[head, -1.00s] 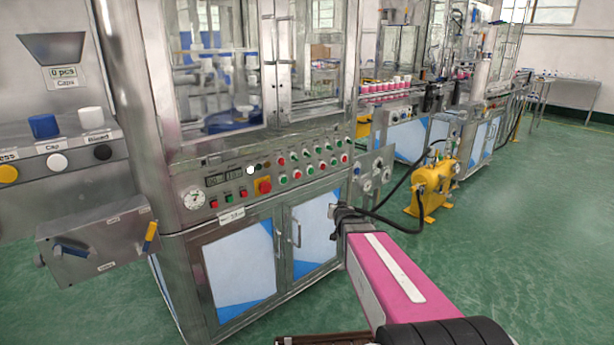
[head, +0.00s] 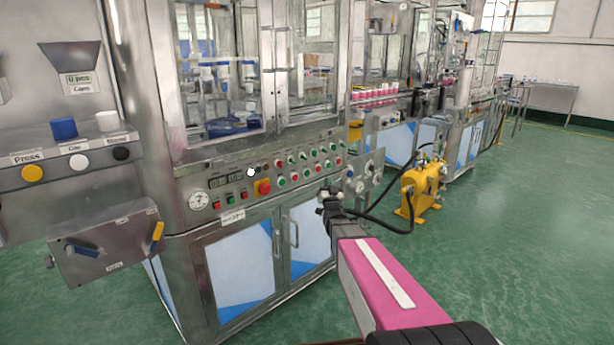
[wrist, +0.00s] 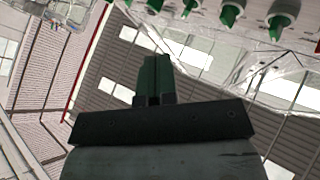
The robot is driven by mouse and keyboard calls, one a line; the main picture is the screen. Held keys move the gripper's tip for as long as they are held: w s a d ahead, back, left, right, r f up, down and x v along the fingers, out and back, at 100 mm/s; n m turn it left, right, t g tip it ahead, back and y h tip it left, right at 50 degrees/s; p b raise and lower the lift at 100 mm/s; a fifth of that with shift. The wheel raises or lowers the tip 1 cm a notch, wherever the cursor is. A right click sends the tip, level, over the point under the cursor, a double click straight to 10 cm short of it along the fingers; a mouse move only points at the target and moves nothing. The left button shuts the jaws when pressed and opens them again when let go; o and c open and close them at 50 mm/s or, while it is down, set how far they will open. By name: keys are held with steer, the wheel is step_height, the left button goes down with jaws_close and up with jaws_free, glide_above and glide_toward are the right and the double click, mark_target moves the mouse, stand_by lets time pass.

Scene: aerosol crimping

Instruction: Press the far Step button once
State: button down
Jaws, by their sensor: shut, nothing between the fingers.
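A steel control panel (head: 225,187) on the machine front carries rows of red and green buttons (head: 294,172), a white button (head: 250,172) and a larger red button on yellow (head: 262,187). No Step label is readable, so I cannot tell which button is the far Step one. My gripper (head: 325,194) is just below the panel's right end, in front of the cabinet doors. In the wrist view my gripper (wrist: 154,75) is shut and empty, its fingers together. Several green buttons (wrist: 229,15) show beyond it along the top edge, apart from the fingertips.
A hose runs from near my gripper to a yellow tank unit (head: 425,182) on the right. A valve plate (head: 364,177) stands right of the panel. At left are a Press button (head: 32,173) and a steel box with handles (head: 105,243). Green floor is open at right.

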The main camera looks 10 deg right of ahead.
mark_target(307, 173)
steer(key=shift+w, duration=0.1)
steer(key=w+a, duration=0.5)
steer(key=w, duration=0.2)
stand_by(0.5)
steer(key=shift+w+a, duration=0.1)
steer(key=shift+a, duration=0.05)
stand_by(1.8)
steer(key=shift+w+a, duration=0.2)
steer(key=shift+w, duration=0.05)
